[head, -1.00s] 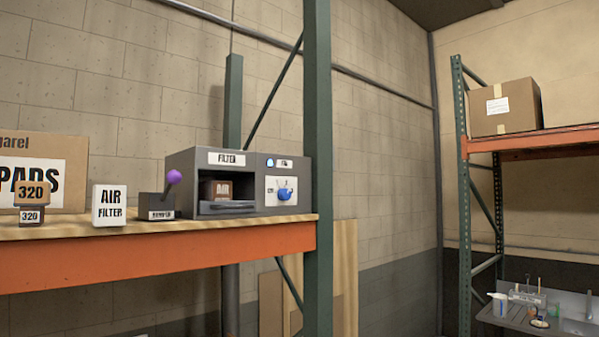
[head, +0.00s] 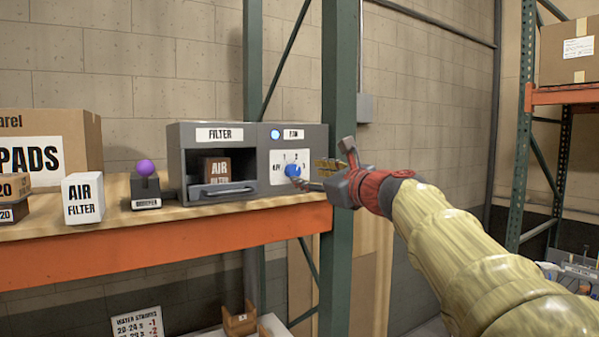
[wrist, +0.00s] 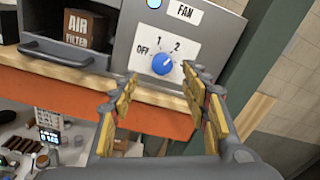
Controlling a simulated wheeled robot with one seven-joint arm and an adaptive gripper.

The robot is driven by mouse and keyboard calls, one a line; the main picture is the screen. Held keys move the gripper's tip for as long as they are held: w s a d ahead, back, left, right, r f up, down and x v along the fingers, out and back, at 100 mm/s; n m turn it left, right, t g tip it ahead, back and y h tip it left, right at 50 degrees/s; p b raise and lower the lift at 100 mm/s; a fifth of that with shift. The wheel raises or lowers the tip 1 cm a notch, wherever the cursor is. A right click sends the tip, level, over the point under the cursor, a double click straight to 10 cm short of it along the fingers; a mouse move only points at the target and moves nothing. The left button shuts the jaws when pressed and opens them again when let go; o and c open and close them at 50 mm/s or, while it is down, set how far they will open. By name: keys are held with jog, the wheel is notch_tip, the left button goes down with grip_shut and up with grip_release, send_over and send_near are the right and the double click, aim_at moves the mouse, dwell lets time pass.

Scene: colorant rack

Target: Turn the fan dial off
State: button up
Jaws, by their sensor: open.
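The blue fan dial (head: 292,170) sits on a white plate (head: 277,158) on the right half of the grey filter unit. It also shows in the wrist view (wrist: 163,64), with OFF, 1 and 2 readable around it. My gripper (head: 312,174) comes in from the right in the head view, close to the dial. In the wrist view my gripper (wrist: 160,95) is open and empty, its fingers spread below and either side of the dial, not closed on it.
The unit's open filter bay (head: 221,165) holds a brown air filter box. A green rack post (head: 339,90) stands just right of the unit. A purple-knobbed lever (head: 145,168) and a white air filter box (head: 84,199) stand to the left on the wooden shelf (head: 200,217).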

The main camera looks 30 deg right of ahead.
aim_at(295, 171)
jog(key=w, duration=0.2)
jog(key=w+p, duration=0.1)
jog(key=w, duration=0.4)
jog(key=shift+w+d+f, duration=0.15)
jog(key=shift+w+d, duration=0.05)
jog(key=shift+d, duration=0.1)
jog(key=shift+w+a, duration=0.1)
jog(key=shift+w, duration=0.15)
jog(key=c, duration=0.3)
jog(key=c, duration=0.7)
jog(key=shift+c, duration=0.8)
